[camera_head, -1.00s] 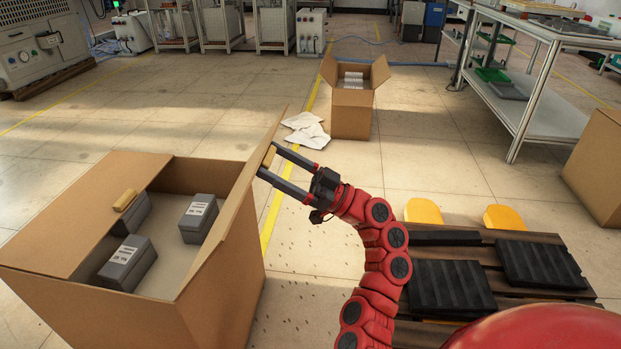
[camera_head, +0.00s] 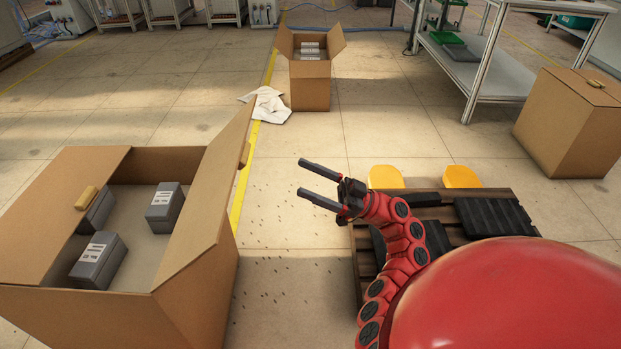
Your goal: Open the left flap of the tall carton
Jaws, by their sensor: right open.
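A large brown carton (camera_head: 110,311) stands at the lower left. I take it to be the tall carton. Its left flap (camera_head: 50,212) lies flat over the left part of the opening, with a tan grip block (camera_head: 87,196) near its inner edge. Its right flap (camera_head: 208,190) stands up, tilted outward, with a grip block (camera_head: 245,155) on its outer face. Grey labelled boxes (camera_head: 165,208) lie inside, one partly hidden under the left flap. My right gripper (camera_head: 302,178) is open and empty, right of the raised flap and apart from it. My left gripper is out of view.
A pallet (camera_head: 352,240) with black pads lies right of my right gripper. A smaller open carton (camera_head: 311,88) stands farther back beside a white sheet (camera_head: 268,106). A closed carton (camera_head: 565,120) and a metal rack (camera_head: 484,78) stand at right.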

